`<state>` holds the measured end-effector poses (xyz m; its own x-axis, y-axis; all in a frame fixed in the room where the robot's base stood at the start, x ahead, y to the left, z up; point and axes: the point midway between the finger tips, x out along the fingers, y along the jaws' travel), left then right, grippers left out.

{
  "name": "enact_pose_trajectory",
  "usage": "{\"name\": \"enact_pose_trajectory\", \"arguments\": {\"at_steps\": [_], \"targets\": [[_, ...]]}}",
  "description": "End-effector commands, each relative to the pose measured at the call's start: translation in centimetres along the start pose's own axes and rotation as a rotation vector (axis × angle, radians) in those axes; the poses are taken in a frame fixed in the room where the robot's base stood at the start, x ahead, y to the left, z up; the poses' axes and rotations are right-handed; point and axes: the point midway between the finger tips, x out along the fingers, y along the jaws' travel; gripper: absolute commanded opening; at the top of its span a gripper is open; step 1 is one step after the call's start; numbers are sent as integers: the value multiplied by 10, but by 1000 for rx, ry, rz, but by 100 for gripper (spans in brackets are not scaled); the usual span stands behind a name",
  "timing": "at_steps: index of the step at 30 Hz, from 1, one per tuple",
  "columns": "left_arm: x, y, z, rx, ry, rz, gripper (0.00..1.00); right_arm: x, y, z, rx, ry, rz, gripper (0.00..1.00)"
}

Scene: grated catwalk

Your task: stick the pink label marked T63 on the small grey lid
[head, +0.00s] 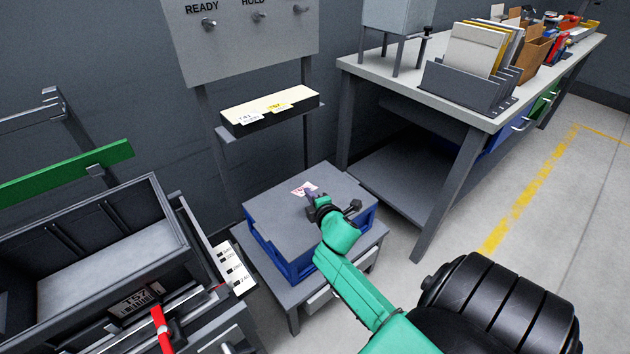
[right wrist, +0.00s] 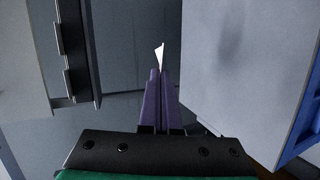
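The small grey lid (head: 280,214) lies flat on top of a blue crate (head: 262,246), which stands on a low grey table in the middle of the head view. My right gripper (head: 312,192) is over the lid's area, with its purple fingers shut on a small pale pink label (head: 301,189) with reddish print. In the right wrist view the label (right wrist: 159,54) shows as a thin whitish sliver sticking out beyond the closed fingertips (right wrist: 160,75). The grey lid (right wrist: 245,75) appears at the right there. I cannot tell whether the label touches it. My left gripper is not in view.
A shelf (head: 272,121) behind holds a white and a yellow label. A dark grey bin (head: 165,215) with a tag stands at the left, beside a green bar (head: 65,173). A workbench (head: 425,98) with file holders is at the right.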

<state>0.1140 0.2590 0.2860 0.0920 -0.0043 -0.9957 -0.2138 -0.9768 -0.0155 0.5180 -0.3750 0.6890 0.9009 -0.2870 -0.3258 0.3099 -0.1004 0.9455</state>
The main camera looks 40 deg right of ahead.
Motion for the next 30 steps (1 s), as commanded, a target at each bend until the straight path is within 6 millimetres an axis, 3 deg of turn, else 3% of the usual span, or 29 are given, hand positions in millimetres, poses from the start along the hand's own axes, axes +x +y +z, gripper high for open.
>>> {"name": "enact_pose_trajectory", "arguments": {"at_steps": [9, 14, 20, 30], "targets": [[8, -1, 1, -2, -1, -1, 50, 62, 9, 42, -24, 61, -140, 0], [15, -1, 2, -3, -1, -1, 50, 71, 3, 45, -31, 68, -170, 0], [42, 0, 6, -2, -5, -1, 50, 79, -22, 45, -29, 68, -168, 0], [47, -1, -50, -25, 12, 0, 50, 87, -44, 45, -30, 68, -167, 0]]}}
